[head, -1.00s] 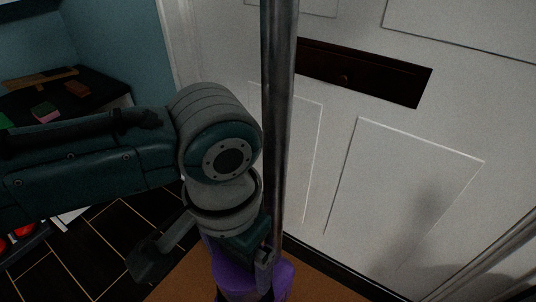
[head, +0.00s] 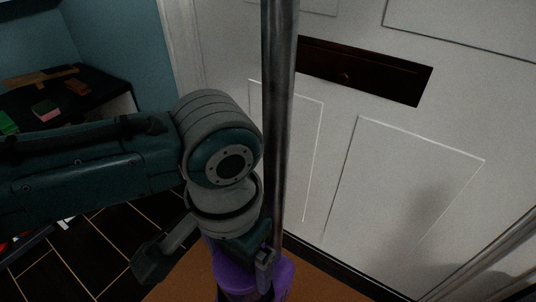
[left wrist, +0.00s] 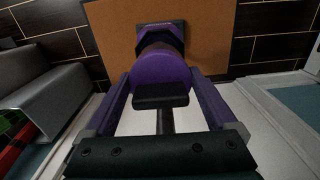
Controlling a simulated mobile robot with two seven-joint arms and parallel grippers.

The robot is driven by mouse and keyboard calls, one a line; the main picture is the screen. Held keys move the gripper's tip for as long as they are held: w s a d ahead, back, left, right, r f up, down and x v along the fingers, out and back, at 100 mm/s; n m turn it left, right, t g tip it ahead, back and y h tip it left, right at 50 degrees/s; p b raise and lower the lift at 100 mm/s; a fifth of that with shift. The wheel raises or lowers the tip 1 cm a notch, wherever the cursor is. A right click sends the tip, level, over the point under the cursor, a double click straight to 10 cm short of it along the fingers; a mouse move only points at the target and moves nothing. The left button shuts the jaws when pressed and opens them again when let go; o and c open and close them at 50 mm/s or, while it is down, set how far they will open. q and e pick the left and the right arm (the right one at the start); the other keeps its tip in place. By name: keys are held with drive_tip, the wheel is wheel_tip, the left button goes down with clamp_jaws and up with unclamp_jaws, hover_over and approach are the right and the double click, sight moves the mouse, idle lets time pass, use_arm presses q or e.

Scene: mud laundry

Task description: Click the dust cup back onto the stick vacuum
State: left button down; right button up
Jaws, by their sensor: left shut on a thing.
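My left gripper (head: 262,272) points down at the bottom of the head view, shut on a purple-and-black part (head: 232,276). In the left wrist view, a rounded purple body (left wrist: 160,72) shows ahead of the palm, with a black piece (left wrist: 160,96) and a short dark stem nearer me. A dark block (left wrist: 165,27) lies beyond it over the brown mat. I cannot tell which of these is the dust cup and which the stick vacuum, or whether they touch. The arm and gripper hide much of the purple part. My right gripper is not in view.
A tall grey metal pole (head: 279,120) stands close to the right of my left arm. Behind it is a white panelled door (head: 400,190). A brown mat (head: 325,283) and dark tiles (head: 60,270) cover the floor. A dark bench (head: 85,100) holds small items at left.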

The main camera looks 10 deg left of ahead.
use_arm(q)
drive_tip(key=shift+f, duration=0.3)
idle(0.5)
unclamp_jaws()
drive_tip(key=shift+r, duration=0.15)
idle(0.3)
drive_tip(key=shift+r+p, duration=2.9)
drive_tip(key=shift+p, duration=0.65)
drive_tip(key=shift+s, duration=0.1)
